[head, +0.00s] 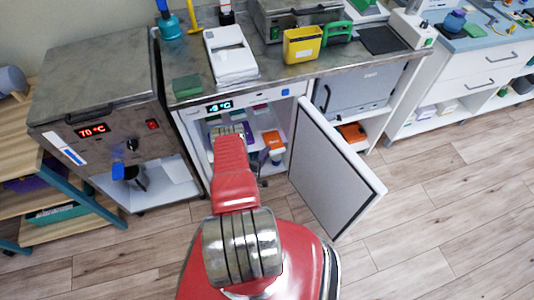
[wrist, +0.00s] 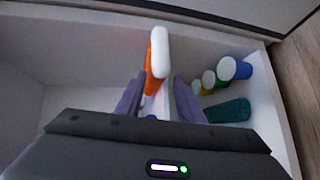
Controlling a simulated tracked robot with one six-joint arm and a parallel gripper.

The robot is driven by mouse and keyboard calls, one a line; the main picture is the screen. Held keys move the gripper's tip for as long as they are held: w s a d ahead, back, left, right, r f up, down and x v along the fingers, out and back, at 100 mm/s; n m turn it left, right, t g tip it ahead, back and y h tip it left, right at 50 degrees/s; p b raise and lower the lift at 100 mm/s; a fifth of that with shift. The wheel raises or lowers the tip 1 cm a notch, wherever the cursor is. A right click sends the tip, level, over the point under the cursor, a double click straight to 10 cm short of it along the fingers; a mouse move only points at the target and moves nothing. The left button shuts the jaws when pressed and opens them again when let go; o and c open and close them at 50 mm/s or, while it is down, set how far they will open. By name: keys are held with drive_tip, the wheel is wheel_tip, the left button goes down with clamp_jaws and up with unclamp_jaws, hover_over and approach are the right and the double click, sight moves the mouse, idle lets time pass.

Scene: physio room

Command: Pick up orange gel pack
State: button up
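The orange gel pack (wrist: 152,72) shows in the wrist view as a thin orange body with a white end (wrist: 159,38). It stands on edge between and slightly beyond the fingers of my gripper (wrist: 158,98). The gripper is open, with a purple-grey finger on each side; I see no clear contact with the pack. In the head view, an orange piece (head: 272,138) shows inside the open white fridge (head: 188,125), just right of my arm. My arm hides part of the interior, and the wrist housing hides the lower wrist view.
The open fridge door (head: 330,165) stands to the right of my arm. A heated cabinet (head: 95,90) is at left. Floor at right is clear.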

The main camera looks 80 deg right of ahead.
drive_tip(key=shift+f, duration=0.15)
clamp_jaws()
idle(0.9)
wheel_tip(320, 180, up, 3)
drive_tip(key=shift+f, duration=0.2)
idle(0.3)
drive_tip(key=r+v, duration=0.2)
drive_tip(key=v, duration=1.2)
drive_tip(key=shift+r, duration=0.3)
drive_tip(key=shift+w, duration=0.15)
idle(0.4)
